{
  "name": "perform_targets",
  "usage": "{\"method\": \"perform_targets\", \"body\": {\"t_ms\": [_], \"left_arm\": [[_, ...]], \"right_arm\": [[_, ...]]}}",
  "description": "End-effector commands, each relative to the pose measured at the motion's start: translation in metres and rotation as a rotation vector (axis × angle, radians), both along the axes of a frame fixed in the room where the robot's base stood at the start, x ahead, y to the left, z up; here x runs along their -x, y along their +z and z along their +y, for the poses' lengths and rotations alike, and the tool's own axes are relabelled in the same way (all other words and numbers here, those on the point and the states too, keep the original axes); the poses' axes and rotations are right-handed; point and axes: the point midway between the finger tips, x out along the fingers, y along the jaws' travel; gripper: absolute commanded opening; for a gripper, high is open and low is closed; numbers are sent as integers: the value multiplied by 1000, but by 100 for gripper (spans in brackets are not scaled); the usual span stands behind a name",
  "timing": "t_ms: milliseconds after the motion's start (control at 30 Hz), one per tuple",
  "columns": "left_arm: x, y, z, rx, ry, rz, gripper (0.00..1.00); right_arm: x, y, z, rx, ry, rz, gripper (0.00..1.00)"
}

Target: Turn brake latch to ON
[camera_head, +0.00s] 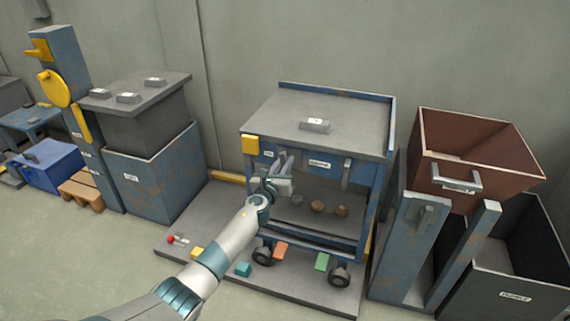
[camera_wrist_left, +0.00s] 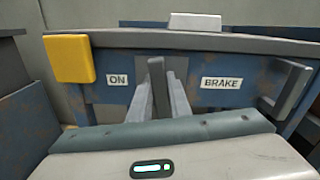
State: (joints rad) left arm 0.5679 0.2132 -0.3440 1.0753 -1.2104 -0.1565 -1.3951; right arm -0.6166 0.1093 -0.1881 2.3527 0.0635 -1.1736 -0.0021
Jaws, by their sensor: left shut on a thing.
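The blue cart with a grey top (camera_head: 345,105) stands ahead of me. Its front edge also spans the left wrist view (camera_wrist_left: 230,45). The dark grey brake latch (camera_wrist_left: 157,75) stands about upright on the front panel, between the ON label (camera_wrist_left: 117,80) on its left and the BRAKE label (camera_wrist_left: 220,80) on its right. My left gripper (camera_head: 283,164) reaches the front panel. In the left wrist view its fingers (camera_wrist_left: 163,92) are shut on the latch, one on each side; they hide its lower part. My right gripper is in neither view.
A yellow block (camera_wrist_left: 68,59) sits at the panel's left corner and a grey bracket (camera_wrist_left: 286,92) at its right. Several lumps (camera_head: 318,206) lie on the cart's lower shelf. A rusty bin (camera_head: 470,150) stands right; a grey-topped blue cabinet (camera_head: 150,175) stands left.

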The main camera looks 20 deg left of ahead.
Motion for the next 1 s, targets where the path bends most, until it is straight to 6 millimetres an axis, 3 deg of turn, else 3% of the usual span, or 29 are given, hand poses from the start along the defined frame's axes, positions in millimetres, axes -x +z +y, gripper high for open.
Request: {"method": "perform_targets", "body": {"t_ms": [1000], "left_arm": [[0,-8,7,939,1,34,0]], "right_arm": [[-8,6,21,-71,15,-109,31]]}}
